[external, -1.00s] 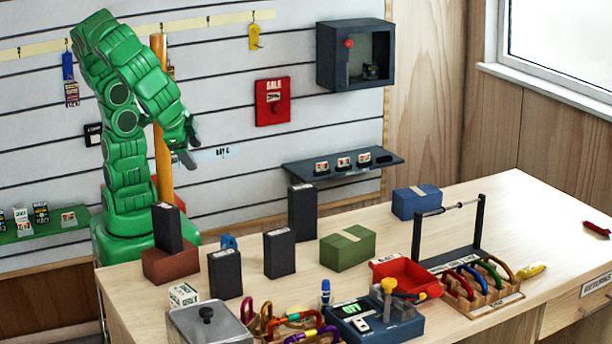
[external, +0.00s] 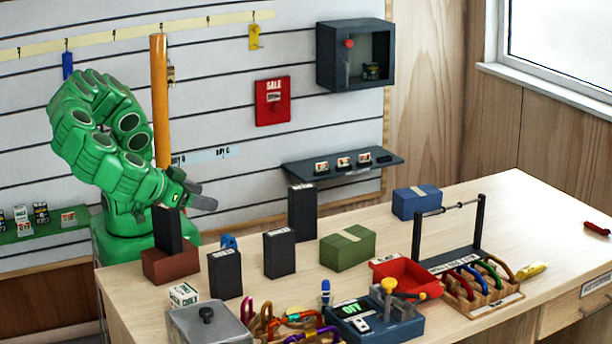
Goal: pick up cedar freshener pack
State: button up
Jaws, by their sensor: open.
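No label in view reads clearly as cedar freshener. A small white box with green marks and unclear lettering (external: 184,294) stands at the table's near left corner. Small packs (external: 40,212) stand on the green shelf at the left, and small packs (external: 343,163) sit on the dark wall shelf. I cannot tell which of these is the cedar freshener pack. My gripper (external: 203,195) is open and empty, above the left end of the table. It is near the top of a black upright box (external: 168,231), and apart from all the small packs.
Black upright boxes (external: 279,252) and a red-brown block (external: 171,265) crowd the table's left. A green box (external: 348,248), red tray (external: 405,274), carabiner rack (external: 482,290) and metal canister (external: 208,325) stand on it. An orange post (external: 160,100) rises behind my arm.

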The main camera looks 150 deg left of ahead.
jog(key=w+d+f+y, duration=0.1)
jog(key=w+d+f, duration=0.2)
send_near(217, 255)
jog(key=shift+n+t, duration=0.4)
jog(key=x, duration=0.4)
jog(key=shift+s+f, duration=0.15)
jog(key=shift+s, duration=0.25)
jog(key=shift+x, duration=3.85)
jog(key=shift+w, duration=0.15)
grip_shut()
